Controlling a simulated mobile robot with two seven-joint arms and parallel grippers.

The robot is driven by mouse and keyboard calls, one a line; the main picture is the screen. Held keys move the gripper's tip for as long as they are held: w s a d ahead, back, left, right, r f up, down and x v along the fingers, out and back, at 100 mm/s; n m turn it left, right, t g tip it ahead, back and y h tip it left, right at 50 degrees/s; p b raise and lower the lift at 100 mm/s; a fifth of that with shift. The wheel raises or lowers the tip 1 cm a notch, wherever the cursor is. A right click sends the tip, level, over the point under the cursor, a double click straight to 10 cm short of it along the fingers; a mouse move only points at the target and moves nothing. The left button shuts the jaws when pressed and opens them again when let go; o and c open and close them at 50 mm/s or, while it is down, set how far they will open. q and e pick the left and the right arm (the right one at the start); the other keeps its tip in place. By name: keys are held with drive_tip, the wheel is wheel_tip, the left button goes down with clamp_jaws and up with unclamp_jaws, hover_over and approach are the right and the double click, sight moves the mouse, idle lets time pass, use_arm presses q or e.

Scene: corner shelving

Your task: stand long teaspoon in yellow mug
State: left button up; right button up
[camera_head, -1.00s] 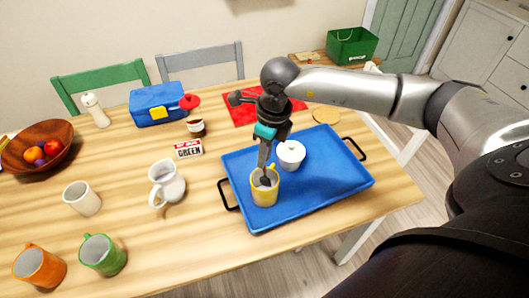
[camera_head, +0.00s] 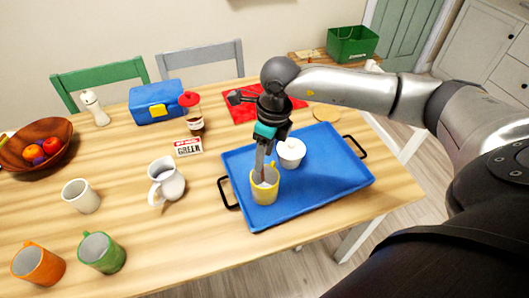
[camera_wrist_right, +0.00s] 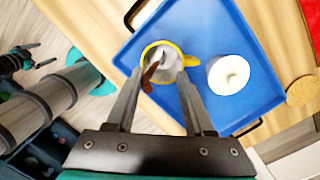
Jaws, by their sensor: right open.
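The yellow mug (camera_head: 265,192) stands upright on the blue tray (camera_head: 320,187), near its left end. It also shows in the right wrist view (camera_wrist_right: 186,62). A thin brown piece, which looks like the teaspoon (camera_wrist_right: 150,73), leans in the mug's mouth; most of it is hidden. My right gripper (camera_head: 265,178) points down at the mug from above. In the wrist view its fingers are apart, one on each side of the mug's near part, with the brown piece between them and not clamped. A dark gripper, likely my left (camera_wrist_right: 36,58), shows small at the wrist view's left edge.
A white jug (camera_head: 166,184), a white cup (camera_head: 81,197), a green mug (camera_head: 102,253) and an orange mug (camera_head: 39,264) stand to the left. The tray's right part is clear.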

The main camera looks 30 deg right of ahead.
wheel_tip(320, 180, up, 15)
drive_tip(key=s+d+p, duration=0.1)
drive_tip(key=shift+s+d, duration=0.15)
drive_tip(key=shift+d, duration=0.1)
idle(1.0)
